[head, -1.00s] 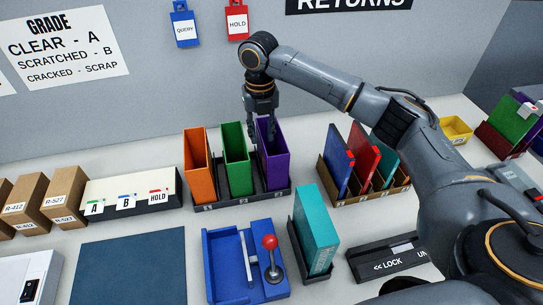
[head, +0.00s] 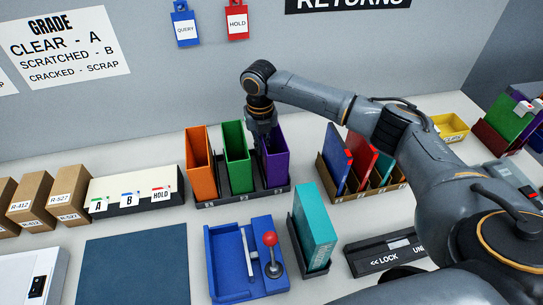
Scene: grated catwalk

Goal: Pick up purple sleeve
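The purple sleeve (head: 276,163) stands upright, open at the top, in the right-hand place of a dark rack (head: 240,198). A green sleeve (head: 237,160) and an orange sleeve (head: 201,168) stand to its left in the same rack. My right gripper (head: 265,138) points down at the top of the purple sleeve, by its upper left edge. Its fingertips are partly hidden at the sleeve's mouth, so I cannot tell whether they grip a wall. My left gripper is not in view.
A teal case (head: 314,230) stands in a holder in front of the rack. A blue fixture with a red-knobbed lever (head: 271,255) is beside it. Blue, red and teal cases stand in a brown rack (head: 364,187) to the right. A blue mat (head: 135,265) is clear.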

